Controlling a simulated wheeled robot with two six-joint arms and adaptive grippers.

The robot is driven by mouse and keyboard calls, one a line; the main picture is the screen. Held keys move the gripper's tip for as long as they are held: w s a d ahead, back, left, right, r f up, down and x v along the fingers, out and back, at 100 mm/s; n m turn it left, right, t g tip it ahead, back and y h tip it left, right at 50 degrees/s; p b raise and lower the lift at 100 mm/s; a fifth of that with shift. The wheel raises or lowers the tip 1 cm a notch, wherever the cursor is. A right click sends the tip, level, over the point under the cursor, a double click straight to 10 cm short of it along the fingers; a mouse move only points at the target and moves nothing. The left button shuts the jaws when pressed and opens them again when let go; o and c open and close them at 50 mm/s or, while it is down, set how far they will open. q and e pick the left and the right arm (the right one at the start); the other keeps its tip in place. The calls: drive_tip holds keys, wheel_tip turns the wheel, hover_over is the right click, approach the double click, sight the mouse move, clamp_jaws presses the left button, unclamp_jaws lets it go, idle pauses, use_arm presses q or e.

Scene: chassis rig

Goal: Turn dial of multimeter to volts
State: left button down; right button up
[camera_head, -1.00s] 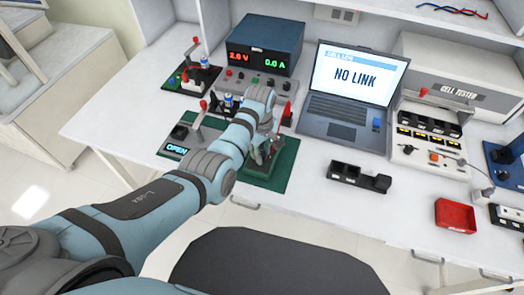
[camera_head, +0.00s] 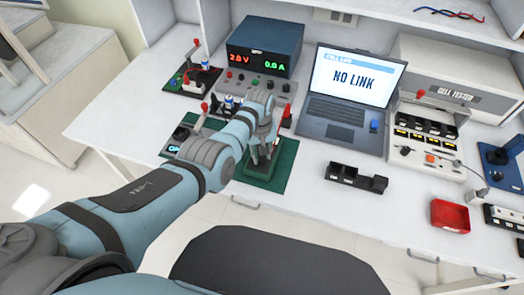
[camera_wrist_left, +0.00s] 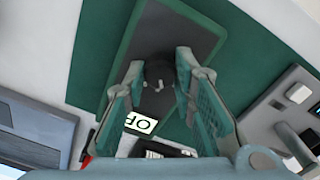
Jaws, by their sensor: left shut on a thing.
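The multimeter has a green case and a dark grey face; it lies on a green mat (camera_head: 288,158) at the front of the bench, and its case (camera_wrist_left: 200,28) shows in the left wrist view. Its dark round dial (camera_wrist_left: 158,72) sits between my left fingers. Its pale display (camera_wrist_left: 140,123) shows the letters "OF", partly cut off by my gripper. My left gripper (camera_wrist_left: 160,68) is shut on the dial from above. In the head view my left gripper (camera_head: 262,155) hides most of the meter. The dial's pointer mark cannot be read. My right gripper is not in view.
A power supply (camera_head: 265,45) reading 2.0 V and 0.0 A stands behind. A laptop (camera_head: 350,95) showing "NO LINK" is to its right. A black holder (camera_head: 357,177) and a red tray (camera_head: 450,216) lie on the right. Bench space between mat and holder is clear.

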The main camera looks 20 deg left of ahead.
use_arm(q)
drive_tip(key=shift+m, duration=1.2)
drive_tip(key=c, duration=1.3)
unclamp_jaws()
drive_tip(key=shift+r, duration=0.45)
wheel_tip(320, 180, up, 11)
drive_tip(key=shift+a+r, duration=0.1)
